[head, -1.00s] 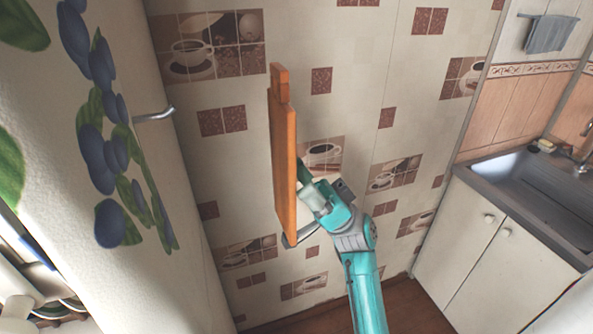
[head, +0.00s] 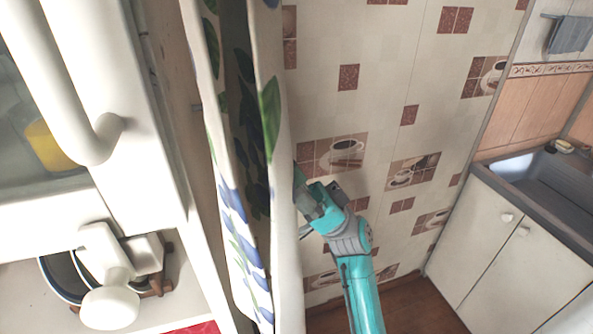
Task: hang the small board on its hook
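My gripper (head: 308,205) is in the lower middle of the head view, in front of the tiled wall. Its front end goes behind the right edge of a white surface printed with leaves and blue plums (head: 285,215). The fingertips are hidden there, so I cannot see whether they are open or shut. The small board is not visible now; a second ago it stood upright at the gripper as a long orange-brown wooden piece. The metal hook seen earlier on the plum-printed surface does not show clearly now.
A white cabinet with a thick handle (head: 95,140) stands close at the left, with dishes on a shelf (head: 185,290) below it. A sink (head: 545,185) over a white cupboard (head: 500,245) is at the right. A grey towel (head: 570,36) hangs above.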

